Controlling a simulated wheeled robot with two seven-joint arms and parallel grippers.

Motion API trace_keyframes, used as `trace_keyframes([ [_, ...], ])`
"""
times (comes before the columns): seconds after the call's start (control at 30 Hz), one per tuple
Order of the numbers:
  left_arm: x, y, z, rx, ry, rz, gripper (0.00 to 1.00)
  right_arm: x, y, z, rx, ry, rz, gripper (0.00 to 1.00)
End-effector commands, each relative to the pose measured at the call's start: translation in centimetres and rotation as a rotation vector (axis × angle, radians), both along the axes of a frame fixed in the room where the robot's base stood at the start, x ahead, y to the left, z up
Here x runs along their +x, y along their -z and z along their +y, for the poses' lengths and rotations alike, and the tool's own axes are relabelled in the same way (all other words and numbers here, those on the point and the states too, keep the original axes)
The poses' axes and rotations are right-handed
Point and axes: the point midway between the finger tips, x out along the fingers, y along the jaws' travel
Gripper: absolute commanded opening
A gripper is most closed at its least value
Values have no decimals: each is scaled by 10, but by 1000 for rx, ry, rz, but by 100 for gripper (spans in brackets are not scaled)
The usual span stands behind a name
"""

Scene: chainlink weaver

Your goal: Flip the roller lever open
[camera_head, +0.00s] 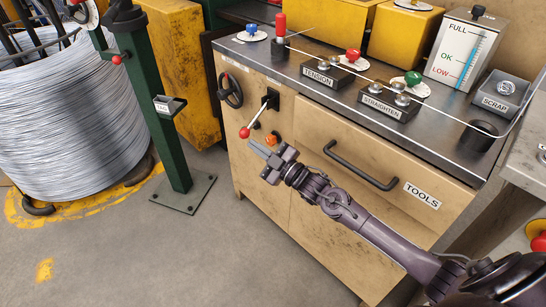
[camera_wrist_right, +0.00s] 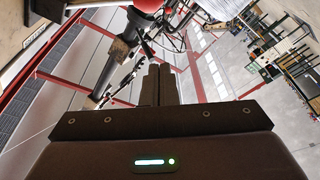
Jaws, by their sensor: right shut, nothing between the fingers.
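The lever (camera_head: 256,117) is a thin metal rod with a red ball knob (camera_head: 245,132) on the front face of the beige cabinet. It slopes from a black mount (camera_head: 273,98) down and to the left, with the knob at its lower end. My right gripper (camera_head: 258,150) is shut and empty, its fingertips just below the knob in the head view, apart from it in the picture. In the right wrist view, the closed fingers (camera_wrist_right: 158,84) point up towards a red ball (camera_wrist_right: 148,4) cut by the top edge. My left gripper is not in view.
A black handwheel (camera_head: 230,91) and an orange button (camera_head: 272,138) flank the lever. The TOOLS drawer handle (camera_head: 360,166) sits beside my right arm. A green post (camera_head: 158,100) and a wire coil (camera_head: 80,120) stand left. Floor between post and cabinet is clear.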

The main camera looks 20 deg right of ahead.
Motion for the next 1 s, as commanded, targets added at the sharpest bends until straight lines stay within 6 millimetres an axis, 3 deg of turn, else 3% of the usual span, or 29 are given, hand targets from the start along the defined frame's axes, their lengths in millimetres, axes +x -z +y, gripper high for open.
trace_keyframes([
  [0.1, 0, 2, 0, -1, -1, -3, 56, -23, 5, -12, -2, 1, 1, 0],
  [0.33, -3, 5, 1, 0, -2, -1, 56, -45, 8, -25, 1, 0, -1, 0],
  [0.9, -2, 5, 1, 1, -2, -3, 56, -48, 8, -27, 1, 0, -2, 0],
  [1.0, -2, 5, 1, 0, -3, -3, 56, -49, 19, -27, 6, 18, 30, 0],
])
